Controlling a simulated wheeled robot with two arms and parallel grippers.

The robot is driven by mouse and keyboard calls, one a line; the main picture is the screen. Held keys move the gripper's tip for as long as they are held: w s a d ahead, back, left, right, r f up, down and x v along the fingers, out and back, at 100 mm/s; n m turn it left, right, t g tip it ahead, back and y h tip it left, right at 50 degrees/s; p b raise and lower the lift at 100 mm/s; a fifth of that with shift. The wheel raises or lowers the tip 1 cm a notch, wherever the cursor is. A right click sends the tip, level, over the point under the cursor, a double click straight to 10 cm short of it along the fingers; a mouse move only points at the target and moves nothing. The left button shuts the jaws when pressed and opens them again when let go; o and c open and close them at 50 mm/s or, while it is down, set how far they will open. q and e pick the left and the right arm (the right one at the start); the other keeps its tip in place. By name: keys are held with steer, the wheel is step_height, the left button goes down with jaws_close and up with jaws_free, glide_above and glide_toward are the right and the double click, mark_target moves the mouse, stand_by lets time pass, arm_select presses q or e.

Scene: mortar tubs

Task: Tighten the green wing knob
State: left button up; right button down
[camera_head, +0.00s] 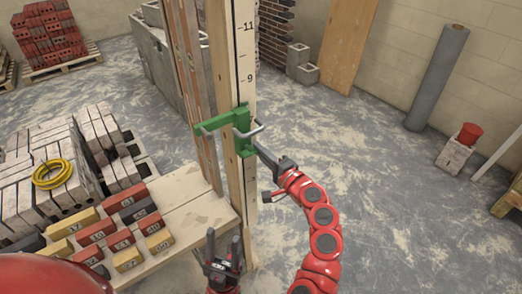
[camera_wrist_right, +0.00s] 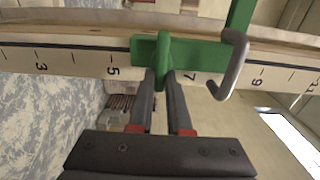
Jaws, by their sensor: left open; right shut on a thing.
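A green clamp (camera_head: 241,128) sits on an upright wooden post with a numbered scale (camera_head: 247,75). In the right wrist view the clamp's green bracket (camera_wrist_right: 205,53) lies across the scale between about 5 and 8. The green wing knob (camera_wrist_right: 162,58) stands out from the bracket. My right gripper (camera_wrist_right: 163,82) is shut on the knob, with one dark finger on each side of it. It also reaches the clamp from the right in the head view (camera_head: 260,150), where the knob is hard to make out. My left gripper (camera_head: 223,240) is open and empty, pointing up below the clamp.
A bent grey metal rod (camera_wrist_right: 231,65) sits beside the knob. A wooden bench (camera_head: 190,205) with numbered red, yellow and dark blocks stands at left. Pale bricks with a yellow coil (camera_head: 52,174) lie behind it.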

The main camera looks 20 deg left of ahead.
steer(key=shift+a+r, duration=0.1)
steer(key=shift+r, duration=0.1)
steer(key=c, duration=1.1)
jaws_free()
steer(key=shift+o, duration=1.2)
steer(key=shift+s, duration=0.1)
steer(key=shift+f, duration=0.1)
steer(key=b+v, duration=0.4)
steer(key=v, duration=1.3)
steer(key=shift+s, duration=0.1)
